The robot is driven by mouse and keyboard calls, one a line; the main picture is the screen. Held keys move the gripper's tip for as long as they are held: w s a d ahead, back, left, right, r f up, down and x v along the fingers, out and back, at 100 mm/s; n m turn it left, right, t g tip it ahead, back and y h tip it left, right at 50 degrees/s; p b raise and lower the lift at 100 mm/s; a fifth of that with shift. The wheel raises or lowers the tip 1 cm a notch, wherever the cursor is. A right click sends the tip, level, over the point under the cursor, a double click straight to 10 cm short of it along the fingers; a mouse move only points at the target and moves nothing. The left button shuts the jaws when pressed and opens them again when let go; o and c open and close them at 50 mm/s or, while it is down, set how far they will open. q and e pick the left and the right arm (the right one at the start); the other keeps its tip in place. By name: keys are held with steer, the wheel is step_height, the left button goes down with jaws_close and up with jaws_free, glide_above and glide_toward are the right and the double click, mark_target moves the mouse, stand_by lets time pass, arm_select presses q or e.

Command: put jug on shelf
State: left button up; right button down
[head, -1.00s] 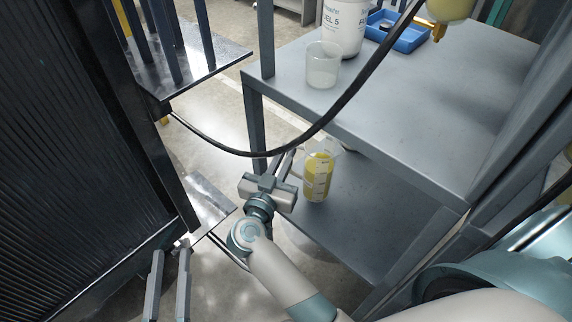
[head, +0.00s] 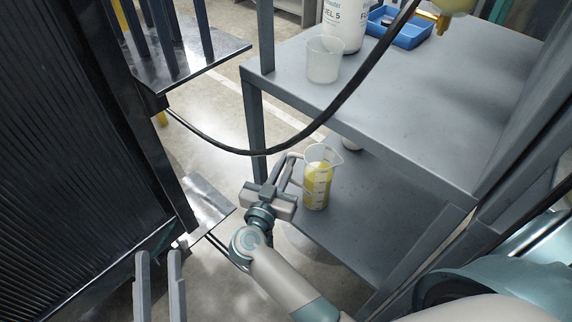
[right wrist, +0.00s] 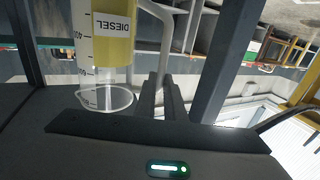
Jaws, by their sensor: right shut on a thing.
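The jug (head: 318,185) is clear, with a spout, measuring marks and yellow liquid inside. In the head view it looks nearly upright, in front of the upper shelf's edge and over the lower shelf (head: 370,210); I cannot tell whether its base touches. My right gripper (head: 287,172) is shut on its handle, at the jug's left. In the right wrist view the jug (right wrist: 105,50) appears upside down with a DIESEL label, its handle leading to the fingers (right wrist: 163,90). My left gripper (head: 158,258) is open and empty at the lower left, far from the jug.
The upper shelf (head: 420,110) holds a clear beaker (head: 324,62), a white bottle (head: 343,25) and a blue tray (head: 400,35). A black hose (head: 300,138) hangs across in front of the shelf. A dark ribbed panel (head: 65,170) stands on the left.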

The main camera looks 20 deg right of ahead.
stand_by(0.4)
steer(key=c, duration=1.8)
jaws_free()
steer(key=shift+c, duration=0.2)
